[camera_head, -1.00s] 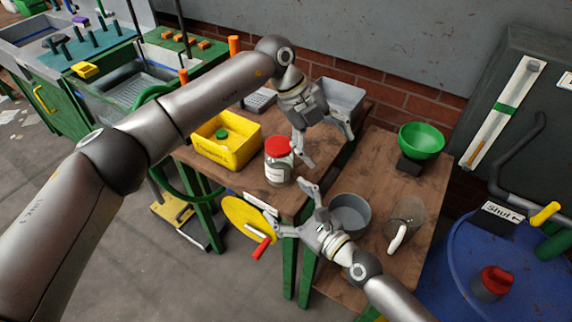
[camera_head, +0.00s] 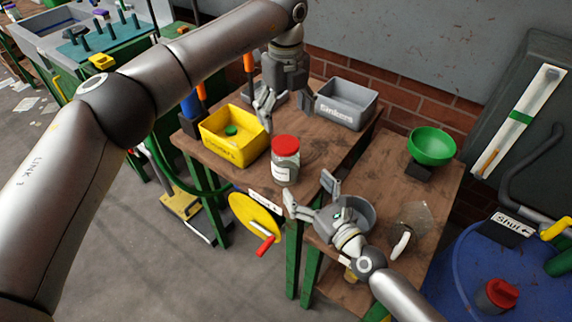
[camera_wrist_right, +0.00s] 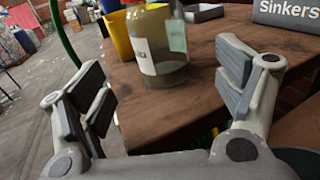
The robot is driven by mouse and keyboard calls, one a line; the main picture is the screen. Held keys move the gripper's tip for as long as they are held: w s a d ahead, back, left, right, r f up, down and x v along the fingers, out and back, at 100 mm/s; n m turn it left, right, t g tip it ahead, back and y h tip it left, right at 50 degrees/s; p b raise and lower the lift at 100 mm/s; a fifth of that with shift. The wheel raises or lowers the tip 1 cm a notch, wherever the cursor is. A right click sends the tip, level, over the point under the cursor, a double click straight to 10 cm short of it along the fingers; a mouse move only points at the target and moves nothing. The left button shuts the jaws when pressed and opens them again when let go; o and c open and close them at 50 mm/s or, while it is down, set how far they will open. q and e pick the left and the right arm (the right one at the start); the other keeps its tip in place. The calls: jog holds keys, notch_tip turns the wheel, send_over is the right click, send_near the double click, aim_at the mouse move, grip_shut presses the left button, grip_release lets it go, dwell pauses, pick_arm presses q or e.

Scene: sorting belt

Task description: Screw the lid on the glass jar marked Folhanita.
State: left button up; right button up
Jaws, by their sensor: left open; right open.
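The glass jar (camera_head: 284,170) stands upright near the front edge of the wooden table, with a white label too small to read. A red lid (camera_head: 286,144) sits on its mouth; I cannot tell how tightly. My left gripper (camera_head: 286,108) is open and empty, above and behind the jar, apart from the lid. My right gripper (camera_head: 311,192) is open and empty, in front and to the right of the jar, with its fingers spread. In the right wrist view the jar (camera_wrist_right: 165,75) shows beyond and between the fingers, its top cut off.
A yellow bin (camera_head: 217,148) holding something green stands left of the jar. A grey Sinkers bin (camera_head: 358,113) is at the back. A green bowl (camera_head: 432,145), a grey pot (camera_head: 362,212) and a glass jug (camera_head: 413,218) are to the right. A yellow crank wheel (camera_head: 252,218) hangs at the front edge.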

aim_at(286, 143)
jog(key=x, duration=0.9)
jog(key=shift+w+a, duration=0.25)
jog(key=shift+w, duration=0.05)
jog(key=c, duration=1.6)
grip_shut()
pick_arm(q)
jog(key=n, duration=0.3)
jog(key=shift+d+n, duration=0.1)
jog(key=shift+n, duration=0.3)
jog(key=n, duration=0.5)
jog(key=shift+f, duration=4.05)
